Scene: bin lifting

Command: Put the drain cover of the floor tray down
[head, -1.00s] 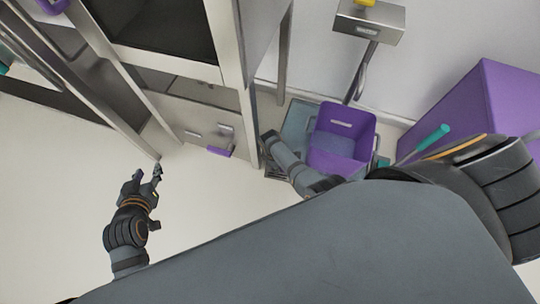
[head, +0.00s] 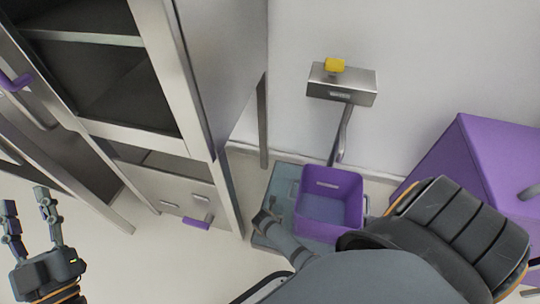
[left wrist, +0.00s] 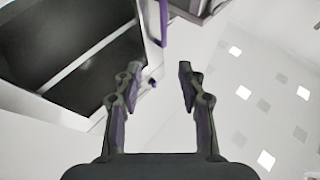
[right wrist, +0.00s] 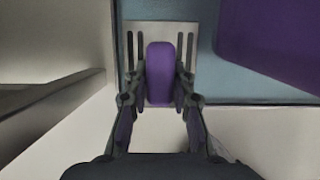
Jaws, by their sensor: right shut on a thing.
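In the right wrist view the drain cover (right wrist: 133,42) is a pale grey slotted plate with a purple handle (right wrist: 160,72). My right gripper (right wrist: 161,88) is shut on that handle, one finger on each side. The cover is over a corner of the blue-grey floor tray (right wrist: 275,88); I cannot tell whether it rests in it or is slightly raised. In the head view the tray (head: 284,185) lies on the floor, and my right gripper (head: 262,218) is at its left front part, its arm hiding the cover. My left gripper (head: 26,198) is open and empty, near the cabinet.
A purple bin (head: 318,232) stands on the tray, right of my right gripper. A steel cabinet (head: 222,75) is at the left. A wall-mounted steel box (head: 342,88) holds a yellow thing (head: 334,65). A large purple box (head: 495,160) stands at the right.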

